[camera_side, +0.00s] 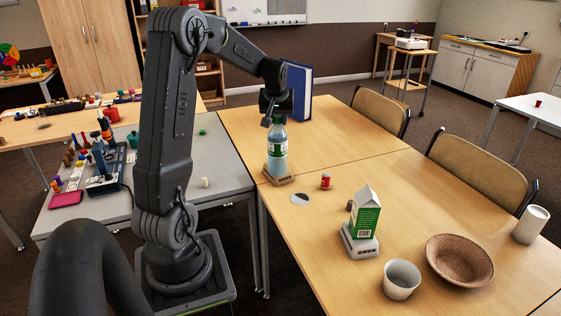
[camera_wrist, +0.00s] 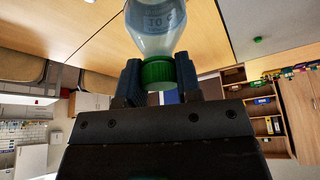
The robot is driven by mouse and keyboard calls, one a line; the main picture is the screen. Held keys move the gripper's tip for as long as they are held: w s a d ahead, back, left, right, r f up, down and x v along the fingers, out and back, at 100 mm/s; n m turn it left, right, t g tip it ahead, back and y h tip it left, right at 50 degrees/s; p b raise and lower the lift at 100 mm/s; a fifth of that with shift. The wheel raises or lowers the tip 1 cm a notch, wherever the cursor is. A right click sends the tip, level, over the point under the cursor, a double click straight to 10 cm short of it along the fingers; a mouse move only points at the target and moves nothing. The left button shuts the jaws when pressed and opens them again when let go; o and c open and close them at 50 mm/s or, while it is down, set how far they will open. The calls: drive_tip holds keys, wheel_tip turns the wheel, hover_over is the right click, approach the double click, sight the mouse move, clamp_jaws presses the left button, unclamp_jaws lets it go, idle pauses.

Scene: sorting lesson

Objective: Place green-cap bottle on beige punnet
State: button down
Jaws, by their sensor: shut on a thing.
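The bottle (camera_side: 277,150) is clear with a bluish body and a green label. It stands upright in the side view, with its base at the beige punnet (camera_side: 279,181); whether it rests fully on it I cannot tell. My gripper (camera_side: 275,116) is over the bottle's top and hides the cap there. In the wrist view the green cap (camera_wrist: 158,73) sits between the two fingers of my gripper (camera_wrist: 159,82), which are shut on the bottle at its cap and neck. The punnet does not show in the wrist view.
A blue binder (camera_side: 299,92) stands behind the bottle. A green-and-white carton (camera_side: 365,220) stands on a pale punnet (camera_side: 359,247). A white cup (camera_side: 401,280) and brown bowl (camera_side: 459,261) are at front right.

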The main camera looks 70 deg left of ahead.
drive_tip(key=w+a+n, duration=0.1)
drive_tip(key=w+a, duration=0.2)
drive_tip(key=a, duration=0.8)
wheel_tip(320, 180, down, 7)
drive_tip(key=shift+s+a+f+g, duration=0.15)
drive_tip(key=shift+s+a+g, duration=0.05)
drive_tip(key=shift+a+g, duration=0.1)
drive_tip(key=shift+f, duration=0.1)
drive_tip(key=shift+d+f, duration=0.15)
drive_tip(key=shift+f, duration=0.5)
drive_tip(key=c, duration=0.9)
unclamp_jaws()
drive_tip(key=shift+o, duration=0.6)
drive_tip(key=shift+r, duration=0.1)
